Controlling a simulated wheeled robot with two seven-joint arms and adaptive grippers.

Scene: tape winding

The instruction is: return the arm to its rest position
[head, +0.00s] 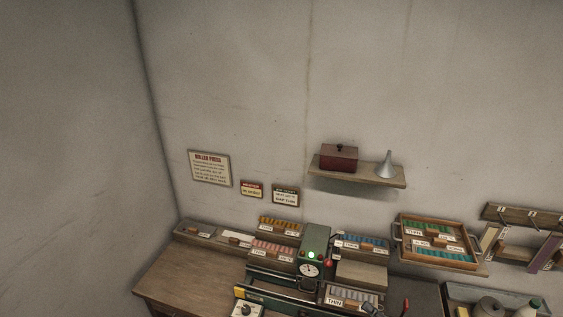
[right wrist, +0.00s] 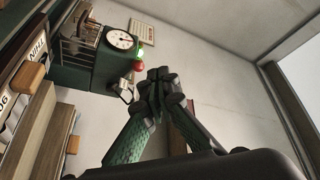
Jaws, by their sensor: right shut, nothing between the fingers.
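My right gripper (right wrist: 160,85) is shut and empty in the right wrist view, its green and black fingers meeting at the tips. In the head view a small grey part at the bottom edge (head: 371,309) looks like the same gripper, in front of the tray marked THIN. The green machine (head: 315,240) with a round dial, a lit green lamp and a red knob stands on the bench. It also shows in the right wrist view (right wrist: 85,60), beyond and left of my fingertips. My left gripper is in neither view.
The wooden bench (head: 190,272) is bare at left. Trays of coloured pieces (head: 272,248) surround the machine. A wall shelf (head: 330,178) holds a red box (head: 339,157) and a funnel (head: 387,165). A wooden tray (head: 437,263) stands at right.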

